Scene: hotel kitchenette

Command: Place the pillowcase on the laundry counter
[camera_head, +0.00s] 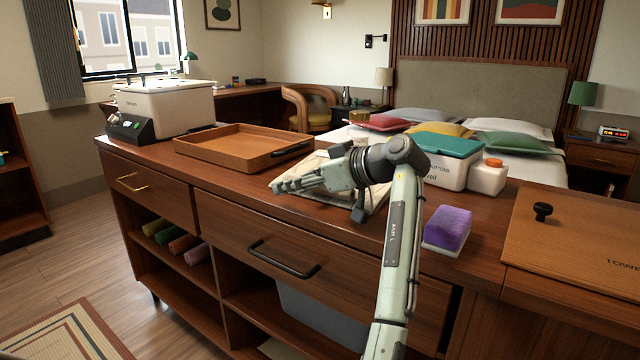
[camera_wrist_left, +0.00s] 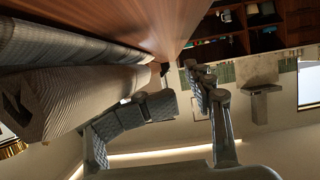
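A flat beige folded cloth (camera_head: 311,168), which looks like the pillowcase, lies on the wooden counter (camera_head: 480,255) behind my left gripper. Its layered, ribbed edge (camera_wrist_left: 85,98) fills the left of the left wrist view, close beside one finger. My left gripper (camera_head: 280,186) is near the counter's front edge, pointing left in the head view, and hides part of the cloth. In the left wrist view its fingers (camera_wrist_left: 184,95) are apart, with only background seen between them. I cannot tell whether a finger touches the cloth. My right gripper is not in view.
A brown tray (camera_head: 215,148) stands left of the cloth, with a white appliance (camera_head: 165,105) beyond. A teal-lidded box (camera_head: 441,160), a white bottle (camera_head: 487,178) and a purple sponge (camera_head: 447,228) stand to the right. A wooden lid with a black knob (camera_head: 543,211) is farther right.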

